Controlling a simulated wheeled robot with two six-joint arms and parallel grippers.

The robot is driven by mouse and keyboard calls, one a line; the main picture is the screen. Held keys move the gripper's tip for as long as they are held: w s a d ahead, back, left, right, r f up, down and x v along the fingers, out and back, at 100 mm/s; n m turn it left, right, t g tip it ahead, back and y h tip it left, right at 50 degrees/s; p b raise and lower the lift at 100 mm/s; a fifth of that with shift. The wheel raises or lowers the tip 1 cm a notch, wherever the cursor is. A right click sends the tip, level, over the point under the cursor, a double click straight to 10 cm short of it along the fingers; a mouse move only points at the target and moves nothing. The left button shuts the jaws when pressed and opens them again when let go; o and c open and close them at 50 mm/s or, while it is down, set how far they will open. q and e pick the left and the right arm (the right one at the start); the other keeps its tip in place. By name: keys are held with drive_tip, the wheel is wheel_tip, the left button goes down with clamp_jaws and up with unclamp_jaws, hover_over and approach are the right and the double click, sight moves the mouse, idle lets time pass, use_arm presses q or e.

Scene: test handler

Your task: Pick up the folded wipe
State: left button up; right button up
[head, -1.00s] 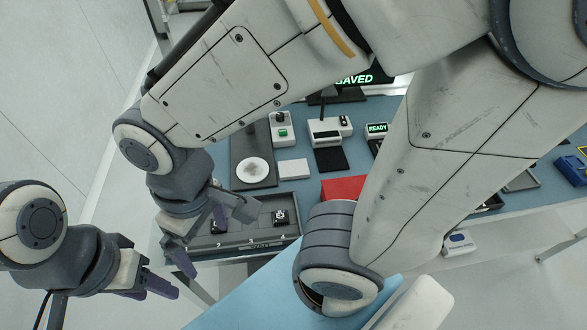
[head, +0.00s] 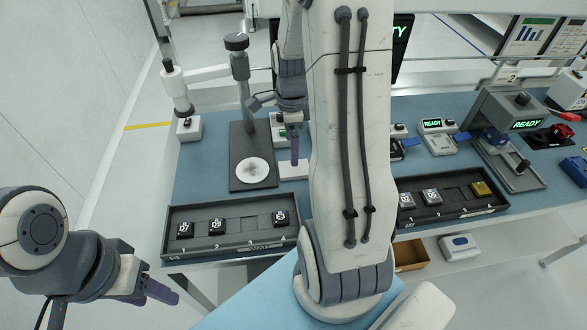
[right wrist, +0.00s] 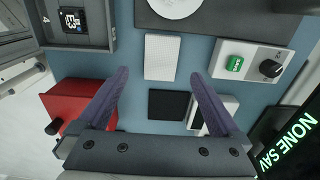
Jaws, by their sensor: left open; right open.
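The folded wipe is the flat white rectangle (right wrist: 162,57) on the blue bench in the right wrist view. In the head view only part of it (head: 292,171) shows; my right arm covers its right side. My right gripper (right wrist: 157,74) is open and empty, with one purple finger on each side of the wipe's near end in the picture. In the head view this gripper (head: 294,158) points down over the wipe; I cannot tell its height. My left gripper (head: 160,290) is empty at the lower left, off the bench, its jaws seen edge-on.
A stand with a white disc (head: 252,171) is left of the wipe. A chip tray (head: 240,240) lies in front. A red box (right wrist: 70,107), a black pad (right wrist: 168,104) and a device with a green button (right wrist: 235,64) are nearby. A second tray (head: 450,208) is at right.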

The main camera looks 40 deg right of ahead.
sight(292, 169)
wheel_tip(292, 169, down, 3)
wheel_tip(292, 169, down, 4)
drive_tip(key=shift+d+p, duration=0.1)
drive_tip(key=shift+p, duration=0.55)
drive_tip(key=shift+f, duration=0.65)
drive_tip(key=c, duration=1.4)
drive_tip(key=shift+r, duration=0.15)
drive_tip(key=shift+w+r, duration=0.1)
drive_tip(key=shift+r, duration=0.5)
wheel_tip(292, 169, up, 3)
drive_tip(key=shift+f+b, duration=0.15)
drive_tip(key=shift+b, duration=0.3)
drive_tip(key=s+d+r, duration=0.1)
drive_tip(key=s+r, duration=0.1)
drive_tip(key=s, duration=0.1)
drive_tip(key=s+d+r+b, duration=0.1)
drive_tip(key=s+d+r, duration=0.1)
drive_tip(key=s, duration=0.2)
drive_tip(key=s+d+r, duration=0.2)
drive_tip(key=s+r, duration=0.1)
drive_tip(key=shift+s+d+b, duration=0.2)
drive_tip(key=shift+d+b, duration=0.05)
drive_tip(key=shift+b, duration=0.15)
